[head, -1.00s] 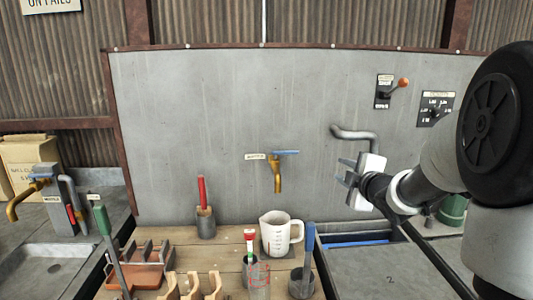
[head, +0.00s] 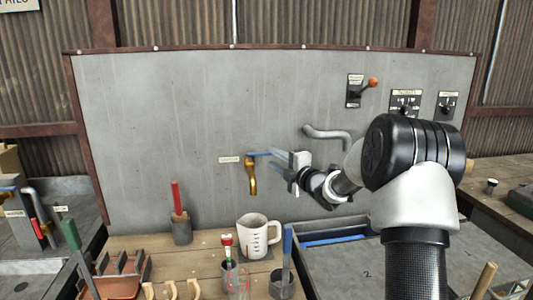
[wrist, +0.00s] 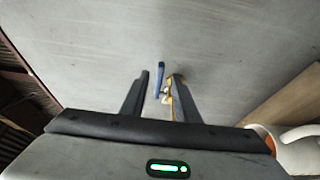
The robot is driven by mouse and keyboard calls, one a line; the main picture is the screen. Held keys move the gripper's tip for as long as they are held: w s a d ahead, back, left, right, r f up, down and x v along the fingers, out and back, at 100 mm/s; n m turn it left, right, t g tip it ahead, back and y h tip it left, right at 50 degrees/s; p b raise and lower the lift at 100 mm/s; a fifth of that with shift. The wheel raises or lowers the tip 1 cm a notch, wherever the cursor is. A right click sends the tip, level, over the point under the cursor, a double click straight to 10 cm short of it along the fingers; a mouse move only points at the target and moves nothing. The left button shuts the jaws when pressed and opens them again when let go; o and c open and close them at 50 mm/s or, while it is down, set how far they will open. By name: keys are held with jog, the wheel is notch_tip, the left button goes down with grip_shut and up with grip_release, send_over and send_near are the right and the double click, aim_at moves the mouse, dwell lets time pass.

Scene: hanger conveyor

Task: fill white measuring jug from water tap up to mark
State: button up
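The white measuring jug (head: 253,238) stands upright on the wooden bench, below the brass water tap (head: 253,178) on the grey panel. No water stream shows, and the level inside the jug cannot be made out. The tap's blue lever (head: 260,153) points right, toward my gripper (head: 284,167). In the wrist view my gripper (wrist: 160,92) is open, its two fingers apart with nothing clamped. The blue lever (wrist: 160,72) shows between the fingertips, and the brass tap (wrist: 170,98) is partly hidden by the right finger. I cannot tell whether a finger touches the lever.
A pot with a red-handled tool (head: 181,228) stands left of the jug. Wall switches (head: 356,92) are above my arm.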

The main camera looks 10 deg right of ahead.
aim_at(268, 154)
jog(key=x, duration=0.5)
jog(key=shift+w+a, duration=0.15)
jog(key=shift+w, duration=0.15)
grip_shut()
